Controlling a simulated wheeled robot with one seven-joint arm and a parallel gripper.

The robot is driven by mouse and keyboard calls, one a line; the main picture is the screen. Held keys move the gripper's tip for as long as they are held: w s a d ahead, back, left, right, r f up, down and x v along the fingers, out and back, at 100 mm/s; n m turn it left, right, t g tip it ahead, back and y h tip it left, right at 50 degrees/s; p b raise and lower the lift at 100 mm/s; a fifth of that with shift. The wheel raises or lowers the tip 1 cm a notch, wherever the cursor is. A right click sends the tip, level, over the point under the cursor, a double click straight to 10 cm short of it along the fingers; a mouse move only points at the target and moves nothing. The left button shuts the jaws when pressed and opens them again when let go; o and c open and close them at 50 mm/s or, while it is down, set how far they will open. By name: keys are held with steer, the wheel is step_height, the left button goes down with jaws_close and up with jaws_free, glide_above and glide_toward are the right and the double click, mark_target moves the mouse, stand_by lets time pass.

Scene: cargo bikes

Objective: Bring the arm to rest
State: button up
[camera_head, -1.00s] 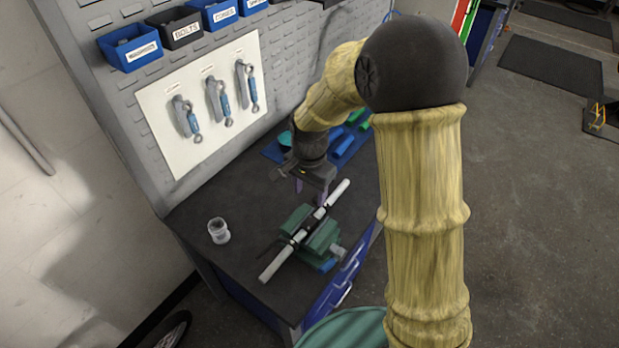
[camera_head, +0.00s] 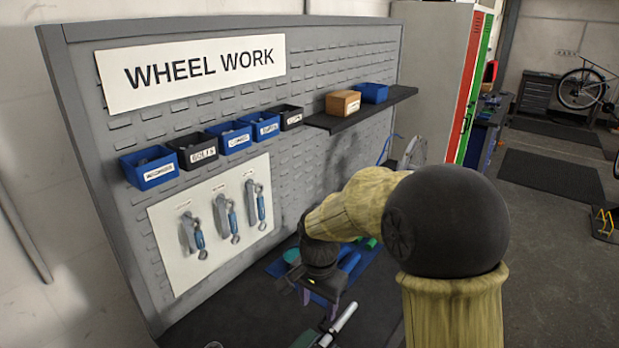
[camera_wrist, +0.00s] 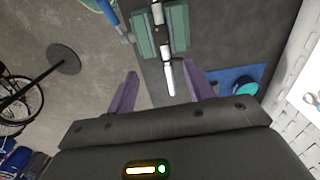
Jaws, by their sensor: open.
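My gripper (camera_wrist: 163,88) is open in the wrist view, its two purple fingers apart with nothing held between them. In the head view my gripper (camera_head: 319,296) is over the dark bench top, below the pegboard. A green vise (camera_wrist: 160,30) with a white and black rod (camera_wrist: 169,78) in it shows beyond the fingertips in the wrist view. The rod's near end appears between the fingers in the picture, but I cannot tell how far below them it is.
The pegboard (camera_head: 330,150) stands behind the bench, with labelled bins (camera_head: 197,150), a tool board (camera_head: 180,270) with several wrenches, and a dark shelf (camera_head: 390,100) bearing a cardboard box (camera_head: 343,103). A blue mat (camera_wrist: 235,78) lies beside the vise. Open floor (camera_head: 550,225) is at right.

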steer(key=s+d+f+n+t, duration=0.1)
steer(key=s+d+n+t, duration=0.1)
steer(key=s+d+n, duration=0.5)
steer(key=s+d, duration=0.5)
steer(key=d, duration=0.1)
steer(key=shift+t, duration=0.3)
steer(key=shift+f, duration=0.1)
steer(key=shift+s, duration=0.1)
stand_by(0.9)
